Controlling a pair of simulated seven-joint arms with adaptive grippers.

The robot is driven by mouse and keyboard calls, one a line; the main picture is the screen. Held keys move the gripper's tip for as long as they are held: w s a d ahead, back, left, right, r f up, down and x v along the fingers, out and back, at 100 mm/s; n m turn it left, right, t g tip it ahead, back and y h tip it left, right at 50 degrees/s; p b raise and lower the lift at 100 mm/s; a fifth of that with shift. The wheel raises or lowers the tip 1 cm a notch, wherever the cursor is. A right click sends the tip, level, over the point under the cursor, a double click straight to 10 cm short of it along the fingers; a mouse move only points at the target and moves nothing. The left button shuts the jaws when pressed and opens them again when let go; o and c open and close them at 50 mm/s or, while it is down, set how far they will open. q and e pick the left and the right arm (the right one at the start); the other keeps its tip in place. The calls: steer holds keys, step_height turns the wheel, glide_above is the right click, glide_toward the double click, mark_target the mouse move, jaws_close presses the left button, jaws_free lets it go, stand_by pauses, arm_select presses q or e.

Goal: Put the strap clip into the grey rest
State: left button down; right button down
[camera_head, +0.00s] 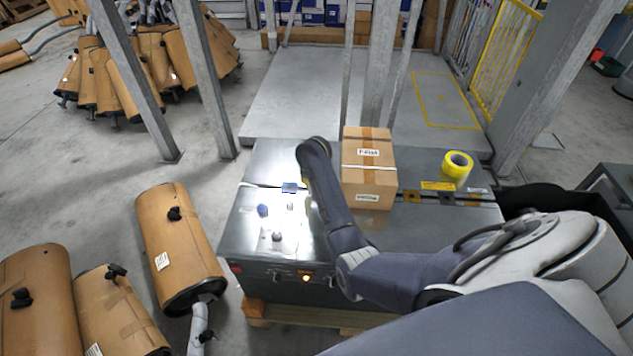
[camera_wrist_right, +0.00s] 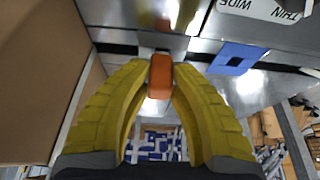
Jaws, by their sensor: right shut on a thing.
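In the right wrist view, my right gripper (camera_wrist_right: 160,78) has its two yellow fingers closed on a small orange block, which looks to be the strap clip (camera_wrist_right: 161,72). The clip is held upright between the fingertips, over the shiny grey bench top. A grey bar-like part (camera_wrist_right: 162,41) shows just beyond the clip; I cannot tell whether it is the grey rest, or whether the clip touches it. In the head view, my right arm hides the gripper and the clip. My left gripper is not in view.
A cardboard box (camera_head: 367,168) stands on the bench (camera_head: 430,225) close beside my right gripper; its side (camera_wrist_right: 35,85) fills the left of the wrist view. A blue square frame (camera_wrist_right: 237,58) lies nearby. A yellow tape roll (camera_head: 457,165) sits further right.

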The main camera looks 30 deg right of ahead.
steer(key=shift+f, duration=0.4)
stand_by(0.5)
steer(key=c, duration=1.2)
jaws_free()
steer(key=v, duration=1.2)
steer(key=shift+w, duration=0.1)
